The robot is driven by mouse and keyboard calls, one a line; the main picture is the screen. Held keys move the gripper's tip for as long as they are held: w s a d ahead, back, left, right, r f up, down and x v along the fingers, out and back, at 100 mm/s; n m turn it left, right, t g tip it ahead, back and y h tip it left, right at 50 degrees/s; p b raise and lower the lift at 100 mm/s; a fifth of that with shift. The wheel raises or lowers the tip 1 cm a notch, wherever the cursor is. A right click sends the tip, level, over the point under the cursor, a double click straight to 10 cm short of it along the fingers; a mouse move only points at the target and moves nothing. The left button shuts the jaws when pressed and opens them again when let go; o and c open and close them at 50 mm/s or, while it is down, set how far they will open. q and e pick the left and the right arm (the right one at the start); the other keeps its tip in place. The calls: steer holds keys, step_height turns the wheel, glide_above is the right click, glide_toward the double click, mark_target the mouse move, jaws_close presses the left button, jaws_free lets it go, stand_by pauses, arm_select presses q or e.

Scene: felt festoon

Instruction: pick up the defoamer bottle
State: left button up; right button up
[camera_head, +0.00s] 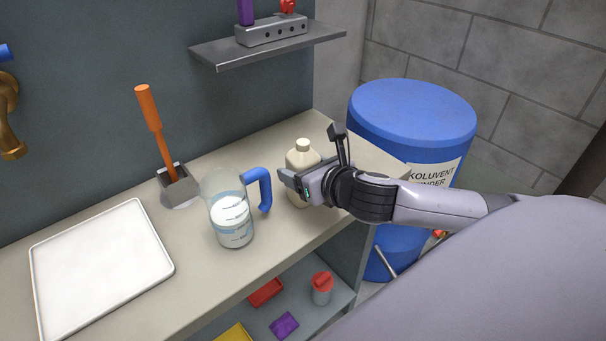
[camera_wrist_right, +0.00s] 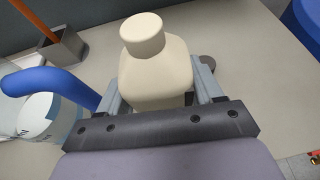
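The defoamer bottle (camera_head: 301,160), cream with a round cap, stands upright on the counter near its right end. My right gripper (camera_head: 296,184) is at the bottle, reaching in from the right, and hides part of its lower body. In the right wrist view the bottle (camera_wrist_right: 156,75) sits between the two fingers of my right gripper (camera_wrist_right: 160,90), one on each side, very close to its walls. Whether both fingers press on it cannot be told. My left gripper is not in view.
A clear jug (camera_head: 229,214) with a blue handle stands just left of the bottle. Farther left are an orange-handled tool in a grey holder (camera_head: 180,188) and a white tray (camera_head: 100,265). A blue drum (camera_head: 412,110) stands beyond the counter's right end. A shelf (camera_head: 270,49) hangs above.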

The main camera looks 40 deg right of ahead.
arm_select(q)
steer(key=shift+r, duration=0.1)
arm_select(e)
steer(key=shift+r, duration=0.2)
arm_select(q)
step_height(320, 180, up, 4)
steer(key=p, duration=0.4)
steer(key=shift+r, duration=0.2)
arm_select(e)
step_height(320, 180, up, 20)
steer(key=shift+f, duration=0.15)
